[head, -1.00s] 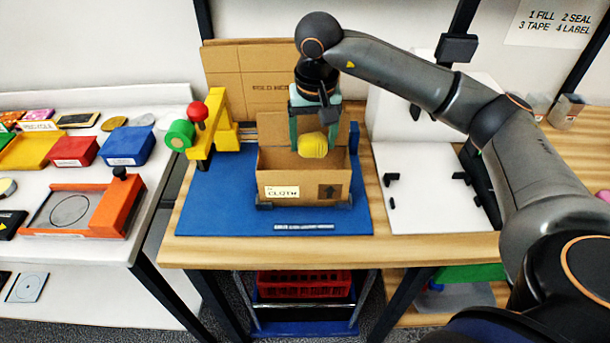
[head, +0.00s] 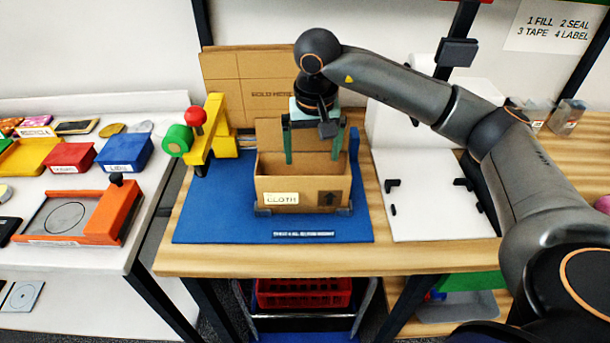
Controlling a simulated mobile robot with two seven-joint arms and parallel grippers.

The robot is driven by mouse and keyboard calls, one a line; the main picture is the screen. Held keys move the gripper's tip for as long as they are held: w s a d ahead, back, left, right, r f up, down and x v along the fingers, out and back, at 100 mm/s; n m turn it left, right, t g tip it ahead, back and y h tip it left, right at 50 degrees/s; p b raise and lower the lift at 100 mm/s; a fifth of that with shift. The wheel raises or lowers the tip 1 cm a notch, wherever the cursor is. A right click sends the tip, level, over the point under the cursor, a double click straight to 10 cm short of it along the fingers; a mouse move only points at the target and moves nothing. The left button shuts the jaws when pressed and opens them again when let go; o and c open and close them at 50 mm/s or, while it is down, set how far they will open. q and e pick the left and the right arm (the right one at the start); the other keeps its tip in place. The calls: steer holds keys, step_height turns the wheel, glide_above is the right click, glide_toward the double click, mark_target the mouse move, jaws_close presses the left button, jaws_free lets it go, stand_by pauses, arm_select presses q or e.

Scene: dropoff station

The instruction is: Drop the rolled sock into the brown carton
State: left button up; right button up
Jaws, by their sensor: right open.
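The brown carton (head: 302,191), labelled CLOTH, stands open on a blue mat (head: 215,215) on the wooden table. Its back flap is raised. My right gripper (head: 313,157) is above the carton's opening, its two green fingers spread apart and pointing down, with nothing between them. The rolled sock is not visible now; the carton's front wall hides its floor. My left gripper is not in view.
A yellow tape dispenser (head: 209,135) with a red knob and green roll stands left of the carton. A white board (head: 430,200) lies to the right. A flat cardboard sheet (head: 235,90) leans behind.

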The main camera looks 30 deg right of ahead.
step_height(320, 180, up, 12)
steer(key=s+p, duration=0.1)
steer(key=shift+s+a, duration=0.35)
steer(key=shift+a, duration=0.05)
stand_by(0.3)
